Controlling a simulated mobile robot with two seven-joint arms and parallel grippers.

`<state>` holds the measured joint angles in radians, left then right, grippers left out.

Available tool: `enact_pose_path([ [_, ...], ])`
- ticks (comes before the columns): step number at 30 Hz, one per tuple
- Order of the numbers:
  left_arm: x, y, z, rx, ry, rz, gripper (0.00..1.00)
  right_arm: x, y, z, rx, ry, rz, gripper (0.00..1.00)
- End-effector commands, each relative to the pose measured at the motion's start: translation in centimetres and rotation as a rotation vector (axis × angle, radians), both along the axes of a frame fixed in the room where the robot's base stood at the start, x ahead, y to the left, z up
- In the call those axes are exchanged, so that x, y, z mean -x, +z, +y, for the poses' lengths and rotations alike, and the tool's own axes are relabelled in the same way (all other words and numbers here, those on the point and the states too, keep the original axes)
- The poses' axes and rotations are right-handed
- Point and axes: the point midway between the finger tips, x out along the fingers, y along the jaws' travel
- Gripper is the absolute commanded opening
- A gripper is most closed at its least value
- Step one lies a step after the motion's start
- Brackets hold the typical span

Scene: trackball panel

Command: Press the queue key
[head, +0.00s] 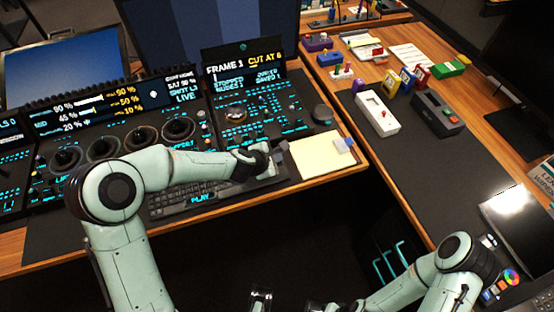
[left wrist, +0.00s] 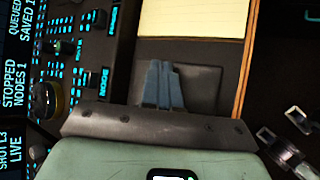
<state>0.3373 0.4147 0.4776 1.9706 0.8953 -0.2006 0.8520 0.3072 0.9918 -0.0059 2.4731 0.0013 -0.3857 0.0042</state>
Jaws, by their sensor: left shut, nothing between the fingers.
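The trackball panel (head: 262,113) stands at the centre of the desk, its keys lit in cyan. Its screen (head: 243,66) reads "FRAME 1" and "CUT AT 6". I cannot pick out the queue key by its label. My left gripper (head: 281,150) is shut and empty, in front of the panel's lower right part. In the left wrist view its fingers (left wrist: 163,84) lie together over a dark surface, with the panel's keys (left wrist: 85,50) to their left. My right gripper (left wrist: 284,128) is low at the right there, its fingers apart, away from the panel.
A cream notepad (head: 320,158) lies right of my left gripper. A keyboard (head: 185,198) is partly under my left arm. A dial panel (head: 125,140) stands left of the trackball panel. A white device (head: 378,114) and a dark device (head: 438,112) sit on the right desk mat.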

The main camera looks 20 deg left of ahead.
Motion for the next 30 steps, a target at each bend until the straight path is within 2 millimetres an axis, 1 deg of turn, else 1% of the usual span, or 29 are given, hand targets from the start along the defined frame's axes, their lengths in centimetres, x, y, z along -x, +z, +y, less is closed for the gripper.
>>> enact_pose_path([
  [1, 0.0, 0.6, 0.0, 0.000, -0.001, -0.002, 0.00, -0.1, 0.5, 0.0, -0.001, 0.000, -0.002, 0.00],
  [3, 0.0, 0.9, 0.0, 0.000, -0.001, -0.002, 0.00, -0.2, 0.7, 0.0, 0.000, 0.000, -0.002, 0.00],
  [13, 0.0, 0.9, 0.0, 0.000, 0.000, -0.001, 0.00, -0.2, 0.7, 0.0, 0.000, 0.000, -0.002, 0.00],
  [17, 0.0, 1.4, 0.0, 0.000, -0.001, -0.002, 0.00, -0.3, 1.1, 0.0, 0.000, 0.000, -0.003, 0.00],
  [30, -0.1, 5.8, -0.1, 0.000, -0.002, -0.004, 0.00, -1.5, 4.9, 0.0, 0.000, 0.000, -0.018, 0.00],
])
